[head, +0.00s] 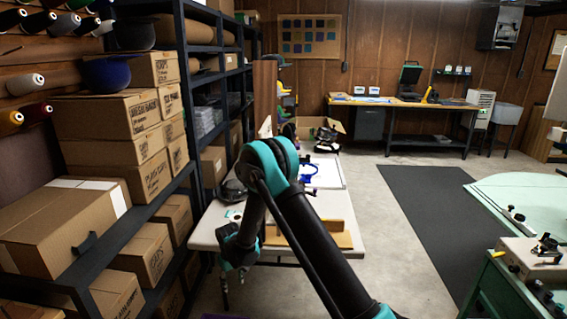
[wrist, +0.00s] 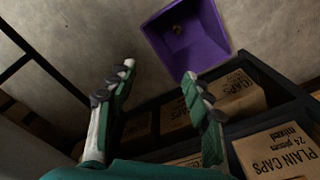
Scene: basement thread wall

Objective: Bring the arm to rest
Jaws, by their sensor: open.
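My arm is bent in the middle of the head view, with its elbow high and its forearm reaching down to the left. My gripper (head: 234,290) hangs low beside the front left of the white table (head: 206,232), pointing down. In the wrist view my gripper (wrist: 158,70) has its two fingers spread well apart, with nothing between them. A purple bin (wrist: 205,40) stands on the floor beyond the fingertips, apart from them. A small brownish thing (wrist: 177,30) lies inside it, too small to name.
Dark shelves (head: 190,97) with cardboard boxes (head: 62,222) run along the left, close to my gripper. The table carries a wooden piece (head: 318,240) and small items. A green machine table (head: 525,190) stands right. The floor around the dark mat (head: 425,220) is clear.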

